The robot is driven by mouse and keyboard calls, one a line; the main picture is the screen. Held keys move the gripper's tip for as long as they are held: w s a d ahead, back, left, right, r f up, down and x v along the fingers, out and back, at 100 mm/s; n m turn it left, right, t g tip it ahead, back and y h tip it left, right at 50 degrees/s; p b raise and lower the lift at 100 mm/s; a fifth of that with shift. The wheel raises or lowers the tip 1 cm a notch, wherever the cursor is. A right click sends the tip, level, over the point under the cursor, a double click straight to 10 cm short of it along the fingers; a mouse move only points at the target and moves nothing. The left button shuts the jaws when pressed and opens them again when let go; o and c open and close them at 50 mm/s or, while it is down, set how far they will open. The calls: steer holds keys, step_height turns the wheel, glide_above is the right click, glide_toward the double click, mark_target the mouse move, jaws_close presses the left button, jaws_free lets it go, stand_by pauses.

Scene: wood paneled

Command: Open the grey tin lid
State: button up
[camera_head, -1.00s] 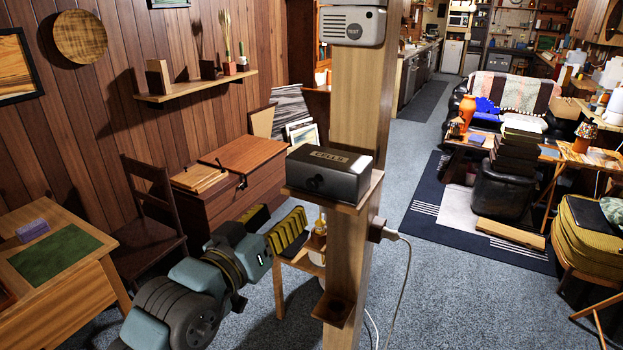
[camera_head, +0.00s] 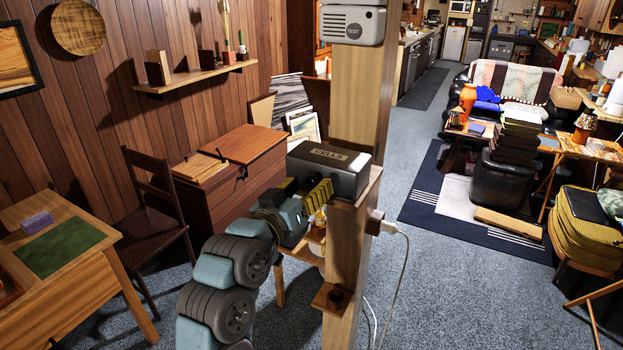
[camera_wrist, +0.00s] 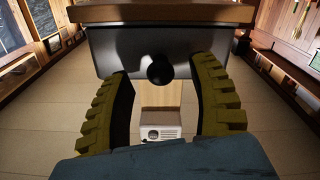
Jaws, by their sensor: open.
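The dark grey tin (camera_head: 330,172), labelled "CELLS" on top, sits on a small wooden shelf (camera_head: 371,187) fixed to a wooden post. Its lid (camera_head: 330,155) looks shut. The tin (camera_wrist: 205,48) also shows in the wrist view, where the picture seems upside down. A round black knob (camera_wrist: 160,69) stands out from the tin's front. My gripper (camera_head: 303,190) is open right in front of the tin, with yellow ribbed fingers. In the wrist view my gripper (camera_wrist: 163,80) has one finger on each side of the knob, apart from it. The fingers hide the knob in the head view.
The wooden post (camera_head: 352,260) stands beside the tin, with a grey "TEST" box (camera_head: 352,25) higher up. A lower wooden ledge (camera_head: 332,298) and a white cable (camera_head: 400,275) are below. A chair (camera_head: 155,205) and desk (camera_head: 60,240) stand to the left.

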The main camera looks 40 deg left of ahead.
steer(key=shift+x, duration=0.8)
jaws_close()
steer(key=shift+a+r, duration=0.1)
steer(key=shift+r, duration=0.05)
